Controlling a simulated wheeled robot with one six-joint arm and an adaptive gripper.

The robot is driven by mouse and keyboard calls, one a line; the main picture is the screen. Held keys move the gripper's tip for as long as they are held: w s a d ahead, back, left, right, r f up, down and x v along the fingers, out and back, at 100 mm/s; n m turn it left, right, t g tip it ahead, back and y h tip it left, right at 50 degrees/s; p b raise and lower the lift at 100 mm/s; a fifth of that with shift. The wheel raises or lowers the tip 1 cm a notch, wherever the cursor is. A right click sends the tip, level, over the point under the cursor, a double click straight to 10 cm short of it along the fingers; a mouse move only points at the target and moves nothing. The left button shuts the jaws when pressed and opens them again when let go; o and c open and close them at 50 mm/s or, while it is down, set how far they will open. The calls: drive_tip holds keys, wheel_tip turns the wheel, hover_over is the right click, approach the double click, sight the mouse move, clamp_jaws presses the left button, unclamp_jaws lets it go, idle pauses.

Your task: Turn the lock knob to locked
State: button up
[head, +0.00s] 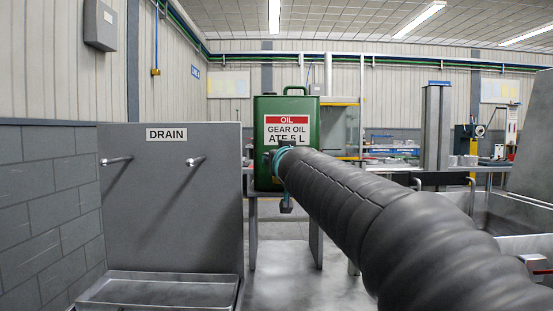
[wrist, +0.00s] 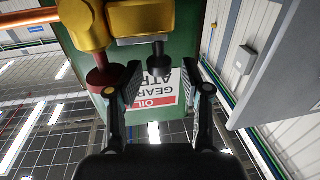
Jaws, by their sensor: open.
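The green oil can (head: 263,177) has a red and white gear oil label and stands ahead on a support; it also shows upside down in the wrist view (wrist: 85,45). A brass fitting (wrist: 140,20) sits at the top of the wrist view, with a small black knob (wrist: 158,50) sticking out of it. Which setting the knob is at cannot be told. My gripper (wrist: 160,72) is open, its fingers on either side of the black knob, with gaps visible. In the head view my gripper (head: 282,157) is small and partly hidden by my arm in front of the can.
A dark red round knob (wrist: 104,76) on another brass fitting (wrist: 80,22) is close to the left finger. A grey panel marked DRAIN (head: 170,215) with two pegs and a tray (head: 160,290) stands left. A metal sink (head: 500,215) is on the right.

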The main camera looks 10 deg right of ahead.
drive_tip(key=s, duration=0.7)
drive_tip(key=shift+s+a, duration=0.3)
drive_tip(key=shift+s, duration=0.1)
